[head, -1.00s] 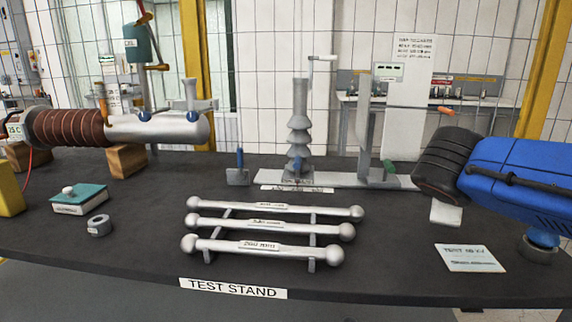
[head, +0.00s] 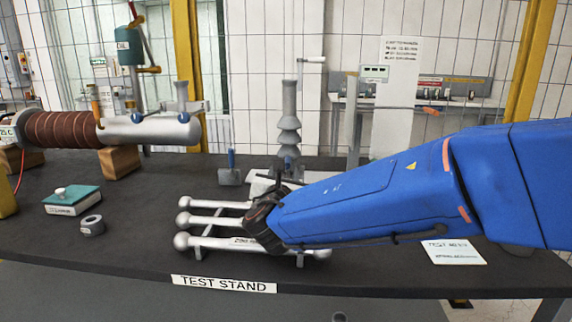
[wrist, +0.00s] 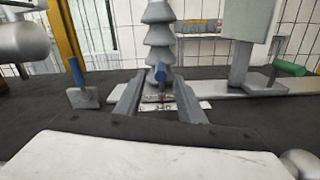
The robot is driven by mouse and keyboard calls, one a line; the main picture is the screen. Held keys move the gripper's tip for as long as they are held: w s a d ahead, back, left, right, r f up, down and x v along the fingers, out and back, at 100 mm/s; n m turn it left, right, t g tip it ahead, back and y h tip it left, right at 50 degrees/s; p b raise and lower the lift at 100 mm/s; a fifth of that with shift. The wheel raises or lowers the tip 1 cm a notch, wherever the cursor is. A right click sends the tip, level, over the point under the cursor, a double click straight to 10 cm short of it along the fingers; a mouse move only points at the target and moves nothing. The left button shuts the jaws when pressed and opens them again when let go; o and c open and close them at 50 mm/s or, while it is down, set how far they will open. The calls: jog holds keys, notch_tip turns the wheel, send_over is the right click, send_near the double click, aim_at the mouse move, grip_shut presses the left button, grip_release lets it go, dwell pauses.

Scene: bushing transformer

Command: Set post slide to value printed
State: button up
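The slide rail (wrist: 235,90) is a flat grey bar on the bench; it also shows partly in the head view (head: 259,184). A ribbed grey insulator (wrist: 159,35) with a blue knob (wrist: 160,73) at its foot stands at its left. A flat grey post (wrist: 240,55) stands on it farther right, with a green handle (wrist: 290,67) beside it; the post also shows in the head view (head: 353,120). My gripper (wrist: 157,92) is open and empty, its fingers apart before the insulator's foot. A white scale strip with red marks shows between them, unreadable. The head view hides my fingertips.
A printed card (head: 453,251) reading roughly "TEST 40 KV" lies front right. A rack of ball-ended rods (head: 215,221) stands under my arm. A blue-handled tool (wrist: 78,80) is left of the insulator. A teal-topped box (head: 72,199) and grey ring (head: 92,225) lie left.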

aim_at(287, 165)
jog(key=w, duration=0.6)
jog(key=shift+w+d, duration=0.2)
jog(key=shift+w, duration=0.1)
grip_shut()
